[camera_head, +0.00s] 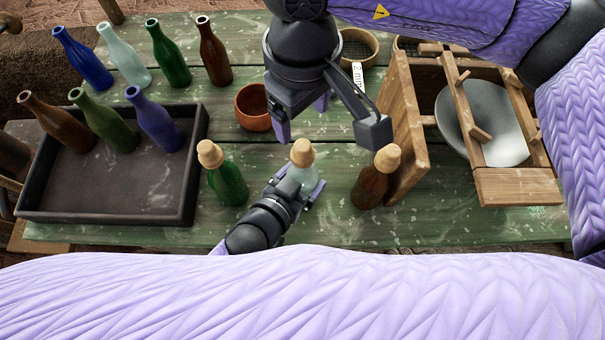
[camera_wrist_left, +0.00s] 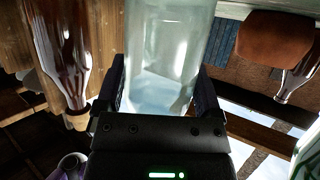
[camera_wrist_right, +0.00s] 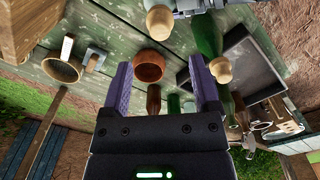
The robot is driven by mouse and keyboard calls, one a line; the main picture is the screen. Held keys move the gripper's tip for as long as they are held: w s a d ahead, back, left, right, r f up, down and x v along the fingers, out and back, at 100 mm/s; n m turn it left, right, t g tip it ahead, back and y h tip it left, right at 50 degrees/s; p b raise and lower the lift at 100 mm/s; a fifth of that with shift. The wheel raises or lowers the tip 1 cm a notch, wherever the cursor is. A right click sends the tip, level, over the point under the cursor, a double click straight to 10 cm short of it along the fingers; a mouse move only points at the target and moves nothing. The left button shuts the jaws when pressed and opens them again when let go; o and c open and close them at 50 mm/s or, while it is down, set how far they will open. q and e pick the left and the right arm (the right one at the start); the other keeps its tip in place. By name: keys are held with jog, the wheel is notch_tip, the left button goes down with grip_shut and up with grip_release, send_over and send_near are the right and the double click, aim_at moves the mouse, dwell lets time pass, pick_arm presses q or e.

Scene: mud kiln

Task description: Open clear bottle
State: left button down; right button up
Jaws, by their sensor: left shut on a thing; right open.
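The clear bottle (camera_head: 301,175) stands upright on the green table with a cork stopper (camera_head: 302,152) in its mouth. My left gripper (camera_head: 301,192) is shut around its body from the front. In the left wrist view the clear glass (camera_wrist_left: 168,50) sits between the two fingers. My right gripper (camera_head: 303,115) is open and empty, above and behind the bottle, with its fingers pointing down. In the right wrist view, a cork (camera_wrist_right: 160,21) near the top edge lies beyond the open fingers (camera_wrist_right: 160,85), apart from them.
A corked green bottle (camera_head: 228,184) stands left of the clear one and a corked brown bottle (camera_head: 376,182) right. Several uncorked bottles stand in and behind a dark tray (camera_head: 110,219). A terracotta pot (camera_head: 252,108) and wooden rack (camera_head: 405,130) stand nearby.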

aim_at(302, 144)
notch_tip(302, 144, up, 5)
jog(key=m, duration=1.2)
notch_tip(302, 144, down, 12)
jog(key=shift+f, duration=0.1)
grip_shut()
jog(key=shift+r, duration=0.25)
